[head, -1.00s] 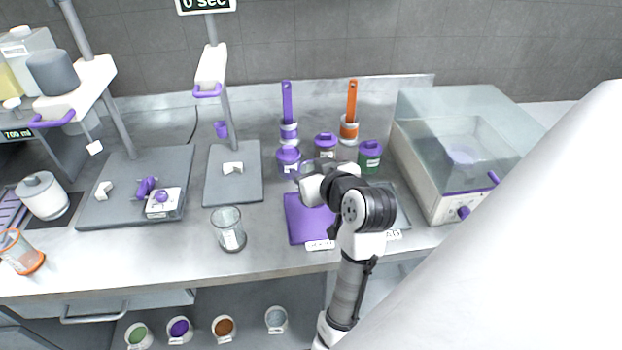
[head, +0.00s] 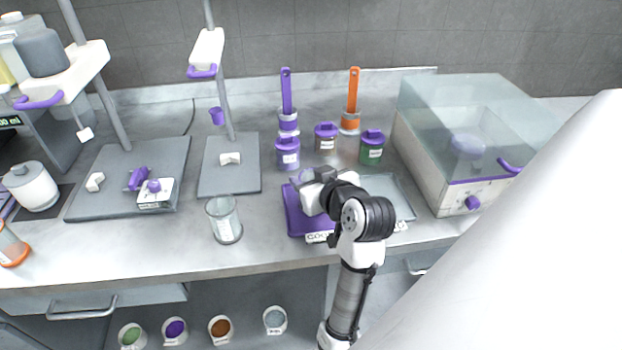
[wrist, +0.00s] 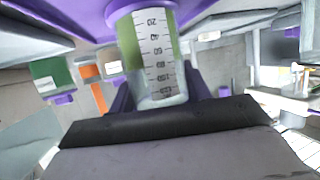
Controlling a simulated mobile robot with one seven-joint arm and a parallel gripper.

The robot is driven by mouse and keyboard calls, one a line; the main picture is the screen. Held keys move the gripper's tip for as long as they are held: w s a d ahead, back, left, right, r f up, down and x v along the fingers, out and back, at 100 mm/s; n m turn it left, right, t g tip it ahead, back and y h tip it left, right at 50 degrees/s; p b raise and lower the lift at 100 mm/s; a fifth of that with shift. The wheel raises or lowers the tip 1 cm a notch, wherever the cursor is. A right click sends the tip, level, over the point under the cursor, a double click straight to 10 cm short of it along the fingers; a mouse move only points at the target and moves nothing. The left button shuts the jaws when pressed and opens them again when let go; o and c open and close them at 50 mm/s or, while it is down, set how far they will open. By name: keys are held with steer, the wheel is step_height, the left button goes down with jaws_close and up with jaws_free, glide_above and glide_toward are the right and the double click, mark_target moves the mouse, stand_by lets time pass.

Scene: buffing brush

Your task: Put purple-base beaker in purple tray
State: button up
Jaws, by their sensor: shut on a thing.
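In the head view the beaker is small and mostly hidden by my gripper and wrist.
A grey tray (head: 392,190) lies right of the purple one. Purple-lidded jars (head: 288,153) and brushes in holders (head: 350,110) stand just behind. A clear beaker (head: 224,220) stands to the left. A glass-lidded bath (head: 450,160) is at the right.

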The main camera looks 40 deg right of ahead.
steer(key=o, duration=1.3)
steer(key=shift+r, duration=0.1)
steer(key=b+v, duration=0.1)
steer(key=v, duration=1.1)
